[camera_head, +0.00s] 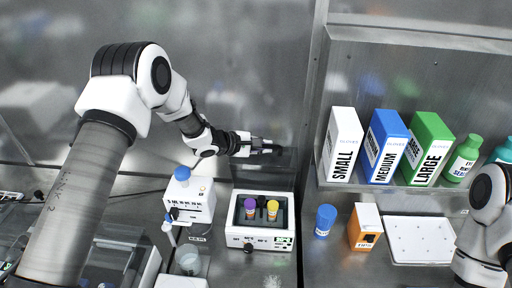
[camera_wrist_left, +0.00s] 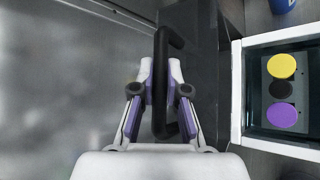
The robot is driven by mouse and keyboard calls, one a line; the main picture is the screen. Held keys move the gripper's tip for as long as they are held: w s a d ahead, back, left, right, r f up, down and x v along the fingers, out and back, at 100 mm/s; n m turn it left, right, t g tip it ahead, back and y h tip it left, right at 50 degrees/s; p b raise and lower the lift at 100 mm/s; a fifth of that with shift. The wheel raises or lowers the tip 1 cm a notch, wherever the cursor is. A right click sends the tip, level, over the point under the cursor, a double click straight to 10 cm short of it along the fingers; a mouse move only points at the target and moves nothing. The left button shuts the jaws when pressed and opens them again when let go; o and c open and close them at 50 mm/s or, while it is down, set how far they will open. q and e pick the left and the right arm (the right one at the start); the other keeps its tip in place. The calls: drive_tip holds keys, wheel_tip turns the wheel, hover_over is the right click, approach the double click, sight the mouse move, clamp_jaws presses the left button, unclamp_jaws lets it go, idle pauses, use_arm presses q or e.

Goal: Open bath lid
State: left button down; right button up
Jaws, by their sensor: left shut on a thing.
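The bath (camera_head: 283,240) is a white box with a dark basin, seen near the bottom middle of the head view; its white rim (camera_wrist_left: 237,95) shows at the right of the left wrist view. A purple-capped and a yellow-capped tube stand in its basin, which is uncovered. The dark see-through lid (camera_head: 262,172) stands raised at the bath's back edge. My left gripper (camera_head: 272,147) is at the lid's top. In the left wrist view its fingers (camera_wrist_left: 160,82) are shut on the black lid handle (camera_wrist_left: 174,38). My right gripper is not visible; only part of that arm shows at the right edge.
A white device with a blue knob (camera_head: 190,195) stands left of the bath. A blue-capped jar (camera_head: 325,220), an orange and white box (camera_head: 364,227) and a white rack (camera_head: 420,240) stand to the right. A shelf above holds glove boxes (camera_head: 385,147) and green bottles (camera_head: 462,158).

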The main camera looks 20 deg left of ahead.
use_arm(q)
drive_tip(key=shift+w+a+n+g+p, duration=0.15)
drive_tip(key=shift+w+g+p, duration=0.15)
drive_tip(key=shift+w, duration=0.25)
drive_tip(key=shift+w+a+n+g+p, duration=0.2)
drive_tip(key=shift+w+p, duration=0.1)
drive_tip(key=shift+w, duration=0.25)
drive_tip(key=shift+d, duration=0.1)
drive_tip(key=c, duration=1.2)
unclamp_jaws()
drive_tip(key=v, duration=1.2)
